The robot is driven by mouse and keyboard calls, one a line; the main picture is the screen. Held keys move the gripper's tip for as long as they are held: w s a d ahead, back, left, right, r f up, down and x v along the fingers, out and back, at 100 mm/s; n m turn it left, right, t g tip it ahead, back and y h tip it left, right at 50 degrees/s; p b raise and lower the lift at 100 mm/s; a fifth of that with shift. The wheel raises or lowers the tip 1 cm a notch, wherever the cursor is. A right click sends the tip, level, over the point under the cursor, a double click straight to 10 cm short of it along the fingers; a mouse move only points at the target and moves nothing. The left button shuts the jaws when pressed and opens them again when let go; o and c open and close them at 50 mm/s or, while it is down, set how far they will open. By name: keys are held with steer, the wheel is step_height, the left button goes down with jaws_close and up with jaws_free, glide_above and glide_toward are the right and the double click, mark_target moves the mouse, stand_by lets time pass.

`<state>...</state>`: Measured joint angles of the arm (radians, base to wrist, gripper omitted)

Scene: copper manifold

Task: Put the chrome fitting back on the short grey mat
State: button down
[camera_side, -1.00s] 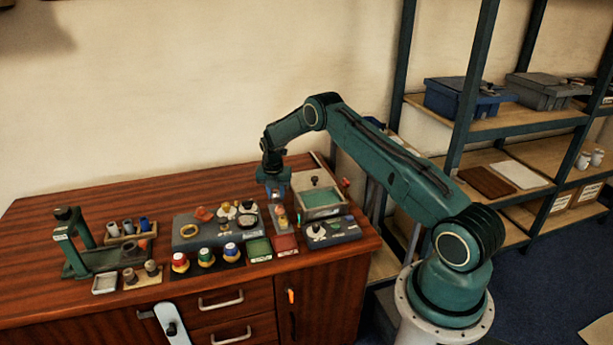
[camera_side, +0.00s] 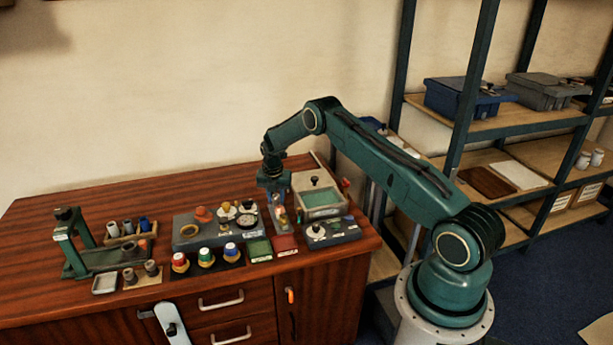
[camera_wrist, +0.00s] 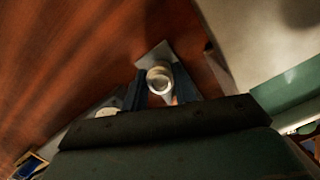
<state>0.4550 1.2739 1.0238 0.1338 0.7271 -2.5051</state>
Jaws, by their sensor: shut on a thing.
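The chrome fitting (camera_wrist: 159,80) shows in the wrist view as a pale, shiny round piece with an open ring end. My gripper (camera_wrist: 160,88) is shut on it, with a dark finger at each side. A grey mat (camera_wrist: 154,53) lies below and beyond the fitting; I cannot tell whether the fitting touches it. In the side view my gripper (camera_side: 274,194) points down at the back end of a narrow grey strip with small parts on it. The fitting cannot be made out there, as the fingers cover it.
A grey box with a green inside (camera_side: 320,198) stands close on the right. A grey tray with round parts (camera_side: 190,237) is on the left. Green (camera_side: 259,248) and red (camera_side: 285,243) mats lie in front. The bench behind my gripper is mostly clear.

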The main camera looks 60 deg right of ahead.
steer(key=shift+f, duration=0.45)
steer(key=c, duration=0.6)
jaws_free()
steer(key=shift+c, duration=0.2)
steer(key=shift+r, duration=0.1)
steer(key=shift+r, duration=3.9)
